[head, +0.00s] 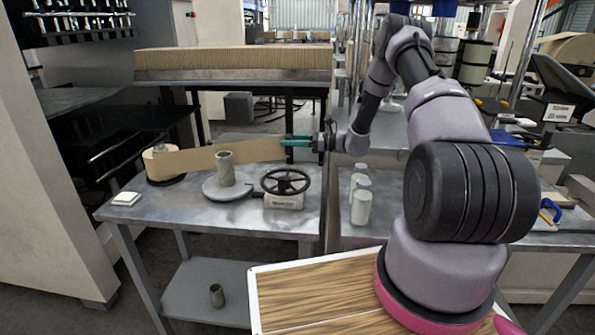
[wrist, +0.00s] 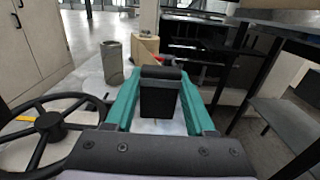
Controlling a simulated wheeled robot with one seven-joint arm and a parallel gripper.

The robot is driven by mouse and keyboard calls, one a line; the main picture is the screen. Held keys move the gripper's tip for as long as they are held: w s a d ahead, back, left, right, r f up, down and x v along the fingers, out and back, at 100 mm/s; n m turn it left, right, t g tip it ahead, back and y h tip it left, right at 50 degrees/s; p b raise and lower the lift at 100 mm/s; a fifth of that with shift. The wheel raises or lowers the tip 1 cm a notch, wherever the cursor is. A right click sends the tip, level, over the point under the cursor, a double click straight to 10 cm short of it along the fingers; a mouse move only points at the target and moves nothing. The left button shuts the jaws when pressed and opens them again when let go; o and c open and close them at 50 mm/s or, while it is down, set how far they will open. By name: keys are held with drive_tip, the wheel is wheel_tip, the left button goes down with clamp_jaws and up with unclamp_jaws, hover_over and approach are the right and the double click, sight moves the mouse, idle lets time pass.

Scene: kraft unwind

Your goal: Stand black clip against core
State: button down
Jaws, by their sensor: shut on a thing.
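My gripper (head: 298,141), with teal fingers, is held above the right back part of the metal bench, pointing left. In the wrist view the gripper (wrist: 156,92) is shut on the black clip (wrist: 158,100), which sits between the fingertips. The clip is hard to tell from the dark background in the head view. The core (head: 225,168), a grey-brown hollow tube, stands upright on a round grey plate (head: 214,191). The core also shows in the wrist view (wrist: 113,63), ahead and left of the clip, apart from it.
A black handwheel (head: 285,180) stands right of the core, and shows left in the wrist view (wrist: 50,125). A kraft roll (head: 160,160) at left has its paper strip (head: 200,159) stretching behind the core. White pads (head: 126,198) lie front left. Pale bottles (head: 361,203) stand right.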

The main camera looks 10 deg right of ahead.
wheel_tip(320, 180, down, 9)
drive_tip(key=shift+f, duration=0.1)
idle(0.3)
drive_tip(key=shift+s+f, duration=0.1)
drive_tip(key=shift+f, duration=0.25)
